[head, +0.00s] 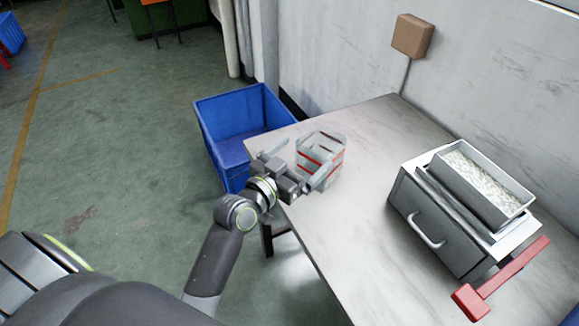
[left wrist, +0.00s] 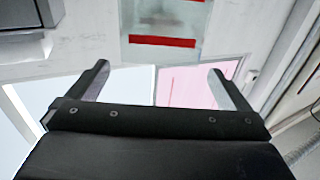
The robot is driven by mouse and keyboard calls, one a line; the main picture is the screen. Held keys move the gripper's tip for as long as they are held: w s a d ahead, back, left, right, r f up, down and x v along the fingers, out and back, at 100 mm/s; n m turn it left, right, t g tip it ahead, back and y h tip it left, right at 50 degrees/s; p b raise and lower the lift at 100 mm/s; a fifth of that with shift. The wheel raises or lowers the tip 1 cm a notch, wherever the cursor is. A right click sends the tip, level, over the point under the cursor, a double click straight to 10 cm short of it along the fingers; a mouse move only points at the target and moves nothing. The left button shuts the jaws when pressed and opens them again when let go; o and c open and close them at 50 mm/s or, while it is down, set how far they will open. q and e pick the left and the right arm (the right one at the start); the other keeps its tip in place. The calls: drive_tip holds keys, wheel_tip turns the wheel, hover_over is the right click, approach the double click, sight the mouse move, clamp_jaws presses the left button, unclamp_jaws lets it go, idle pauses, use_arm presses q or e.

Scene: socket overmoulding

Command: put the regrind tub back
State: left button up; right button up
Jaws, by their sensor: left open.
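A clear tub with red bands (head: 322,150) stands upright on the grey-white table, near its left end; I take it to be the regrind tub. My left gripper (head: 306,165) is open at the tub's near left side, and one finger overlaps the tub in the head view. In the left wrist view the fingers (left wrist: 160,76) are spread and empty, with the tub beyond them. Contact cannot be told. My right gripper is not in view.
A grey drawer unit (head: 437,228) with a tray of white granules (head: 478,187) on top stands on the table at right. A blue bin (head: 215,110) is on the floor beyond the table's left edge. The table's middle is clear.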

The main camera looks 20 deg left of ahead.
use_arm(q)
drive_tip(key=shift+v, duration=2.05)
